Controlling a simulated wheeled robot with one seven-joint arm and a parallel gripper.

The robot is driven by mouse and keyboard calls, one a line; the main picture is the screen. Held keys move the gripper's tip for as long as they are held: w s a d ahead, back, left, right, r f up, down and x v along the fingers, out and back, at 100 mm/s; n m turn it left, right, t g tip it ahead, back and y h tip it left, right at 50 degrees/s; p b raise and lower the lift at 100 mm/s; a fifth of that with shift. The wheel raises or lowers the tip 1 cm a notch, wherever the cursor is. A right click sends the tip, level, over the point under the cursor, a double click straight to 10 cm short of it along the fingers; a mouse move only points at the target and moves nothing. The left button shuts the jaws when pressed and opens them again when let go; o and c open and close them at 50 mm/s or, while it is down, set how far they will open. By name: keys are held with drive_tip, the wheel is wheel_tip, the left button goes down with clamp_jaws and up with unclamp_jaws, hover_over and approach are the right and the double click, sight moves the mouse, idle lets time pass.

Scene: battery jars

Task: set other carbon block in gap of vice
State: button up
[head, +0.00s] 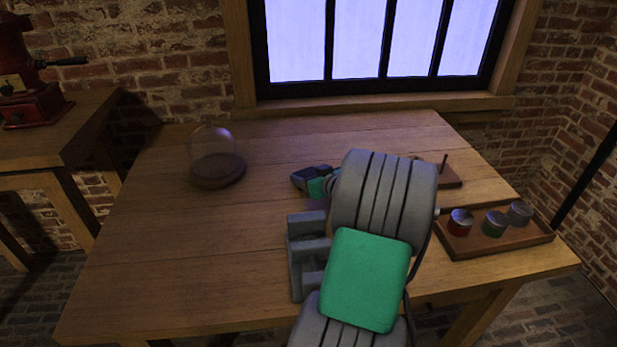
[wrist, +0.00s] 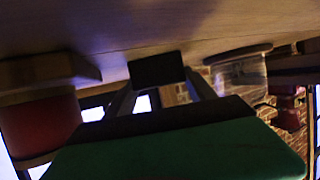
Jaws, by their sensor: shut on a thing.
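My gripper shows in the wrist view (wrist: 158,84) with its two fingers shut on a dark carbon block (wrist: 156,68). The block is held close to the wooden tabletop; whether it touches the wood is unclear. In the head view my gripper (head: 314,182) is partly hidden behind my arm, and the held block cannot be made out. The grey vice (head: 297,262) stands on the table nearer the front, its right side covered by my arm. The gripper is beyond the vice, apart from it. No other carbon block is visible.
A glass dome on a round wooden base (head: 217,172) stands at the back left. A tray (head: 490,245) with three lidded jars lies at the right. A wooden board with a thin post (head: 444,165) stands behind my arm. The table's left half is mostly clear.

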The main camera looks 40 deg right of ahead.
drive_tip(key=shift+r, duration=0.1)
drive_tip(key=shift+f, duration=0.2)
drive_tip(key=o, duration=1.6)
drive_tip(key=shift+r, duration=0.1)
